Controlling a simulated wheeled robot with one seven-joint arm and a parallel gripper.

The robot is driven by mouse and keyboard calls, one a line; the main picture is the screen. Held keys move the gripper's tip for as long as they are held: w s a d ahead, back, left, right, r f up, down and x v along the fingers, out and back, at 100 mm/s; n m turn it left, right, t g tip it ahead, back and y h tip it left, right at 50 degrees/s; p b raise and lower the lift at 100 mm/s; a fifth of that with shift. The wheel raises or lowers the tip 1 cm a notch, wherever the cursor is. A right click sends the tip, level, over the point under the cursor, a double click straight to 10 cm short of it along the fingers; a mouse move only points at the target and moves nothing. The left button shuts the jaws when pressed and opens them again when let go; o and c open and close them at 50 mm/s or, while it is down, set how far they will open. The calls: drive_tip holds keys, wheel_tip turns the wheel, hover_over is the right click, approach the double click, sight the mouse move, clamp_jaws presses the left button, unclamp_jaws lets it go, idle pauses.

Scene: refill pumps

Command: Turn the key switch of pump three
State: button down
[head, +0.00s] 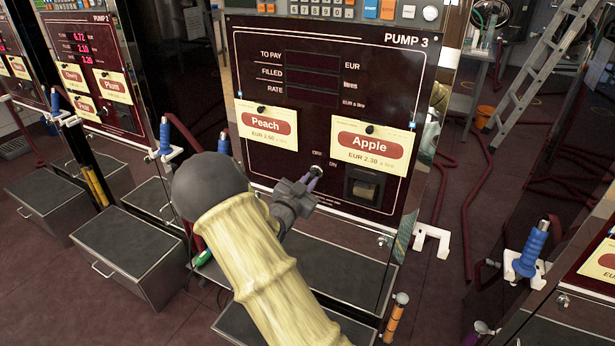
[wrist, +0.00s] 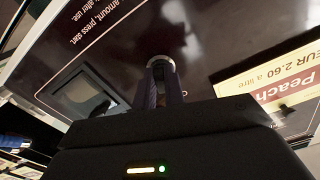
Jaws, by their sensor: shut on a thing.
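Pump three (head: 330,125) fills the middle of the head view, with its label at the upper right and its three display windows dark. Its key switch (head: 317,170) is a round metal collar on the lower panel, beside small OFF and ON marks. My gripper (head: 311,183) reaches it from the lower left and is shut on the key at the collar. In the wrist view my gripper's two fingers (wrist: 160,92) meet just in front of the key switch collar (wrist: 160,63). The key is mostly hidden between the fingers, so I cannot tell its angle.
The Peach card (head: 266,125) and Apple card (head: 371,146) hang above the switch. A receipt slot (head: 364,189) sits just to its right. Pump two (head: 95,75), with lit red digits, stands left. A ladder (head: 530,75) stands back right.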

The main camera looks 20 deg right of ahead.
drive_tip(key=n+p, duration=0.2)
drive_tip(key=n, duration=0.1)
drive_tip(key=shift+s, duration=0.1)
drive_tip(key=shift+n, duration=0.4)
drive_tip(key=c, duration=1.5)
unclamp_jaws()
drive_tip(key=shift+f, duration=0.1)
drive_tip(key=shift+s+d, duration=0.1)
drive_tip(key=v, duration=1.7)
drive_tip(key=shift+s, duration=0.15)
